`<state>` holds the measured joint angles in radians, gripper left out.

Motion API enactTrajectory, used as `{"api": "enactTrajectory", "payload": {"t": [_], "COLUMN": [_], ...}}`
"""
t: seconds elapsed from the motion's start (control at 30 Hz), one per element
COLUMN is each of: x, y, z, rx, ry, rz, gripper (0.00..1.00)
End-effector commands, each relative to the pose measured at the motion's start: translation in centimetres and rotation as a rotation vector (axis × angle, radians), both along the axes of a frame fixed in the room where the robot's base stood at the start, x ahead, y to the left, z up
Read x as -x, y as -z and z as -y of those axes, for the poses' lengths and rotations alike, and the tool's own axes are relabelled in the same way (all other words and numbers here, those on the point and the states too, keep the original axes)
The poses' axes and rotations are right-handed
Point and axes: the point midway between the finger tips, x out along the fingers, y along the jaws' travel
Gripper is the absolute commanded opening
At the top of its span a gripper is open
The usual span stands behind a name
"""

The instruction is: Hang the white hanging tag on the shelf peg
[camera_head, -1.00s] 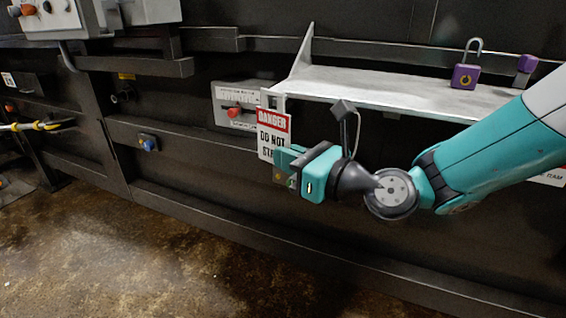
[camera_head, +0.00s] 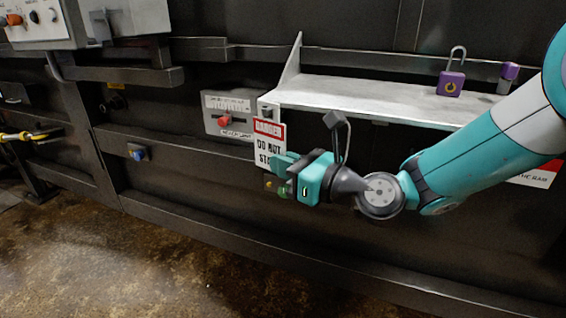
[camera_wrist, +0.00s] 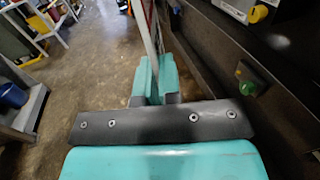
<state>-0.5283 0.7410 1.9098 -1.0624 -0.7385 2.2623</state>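The white hanging tag (camera_head: 268,150) has a red DANGER header and hangs upright at the left end of the grey shelf (camera_head: 370,98). Its top edge is just below the shelf's front left corner. My gripper (camera_head: 279,168) is at the tag's lower right part. In the wrist view the tag (camera_wrist: 149,28) shows edge-on between the two teal fingers of my gripper (camera_wrist: 153,66), which are closed on it. I cannot clearly make out the peg; a small dark spot (camera_head: 267,113) shows at the shelf corner above the tag.
A purple padlock (camera_head: 451,85) and a small purple-topped item (camera_head: 508,75) stand on the shelf. A panel with a red knob (camera_head: 225,120) is behind the tag's left side. A blue knob (camera_head: 138,153) is further left. The floor in front is clear.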

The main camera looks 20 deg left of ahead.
Motion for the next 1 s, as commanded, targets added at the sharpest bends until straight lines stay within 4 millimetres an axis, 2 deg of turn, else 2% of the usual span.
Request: {"api": "enactTrajectory", "payload": {"t": [0.23,0.3,0.37,0.8,0.93,1.0], "x": [0.0,0.0,0.0,0.0,0.4,0.7], "y": [0.0,0.0,0.0,0.0,0.1,0.2], "z": [0.0,0.0,0.0,0.1,1.2,2.4], "rx": [0.000,0.000,0.000,0.000,0.002,0.001], "ry": [0.000,0.000,0.000,0.000,0.002,0.004], "rz": [0.000,0.000,0.000,0.000,-0.002,-0.003], "gripper": [0.00,0.21,0.34,0.34,0.34,0.34]}}
